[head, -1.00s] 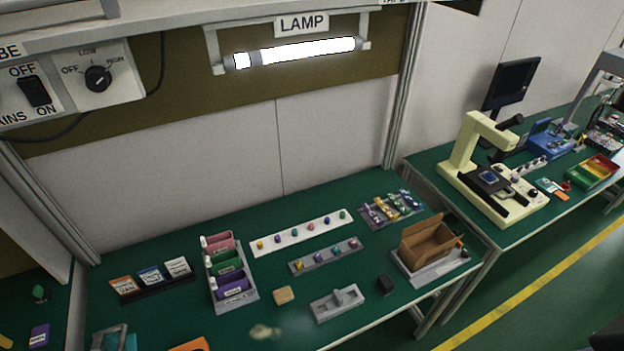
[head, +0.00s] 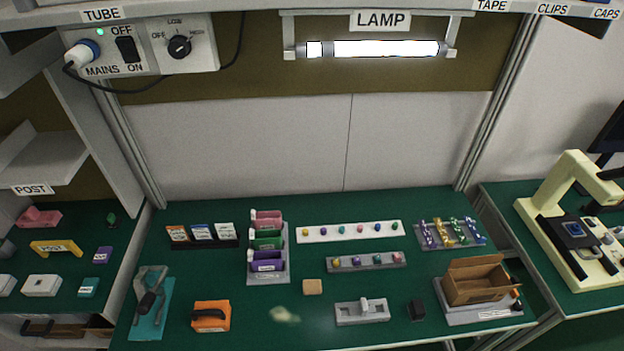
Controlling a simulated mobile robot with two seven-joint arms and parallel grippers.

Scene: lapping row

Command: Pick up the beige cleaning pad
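A small beige block, which looks like the cleaning pad (head: 312,287), lies flat on the green bench top (head: 215,276) near its front middle. It is in full view, with nothing on it. A pale, blurred patch (head: 285,315) shows on the bench just in front and to the left of it. Neither of my grippers is in view.
Near the pad are an orange tool (head: 211,316), a grey fixture (head: 361,313) and a black block (head: 416,310). Behind it are a rack of coloured pouches (head: 267,266) and strips of coloured pieces (head: 366,262). An open cardboard box (head: 478,284) stands at right.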

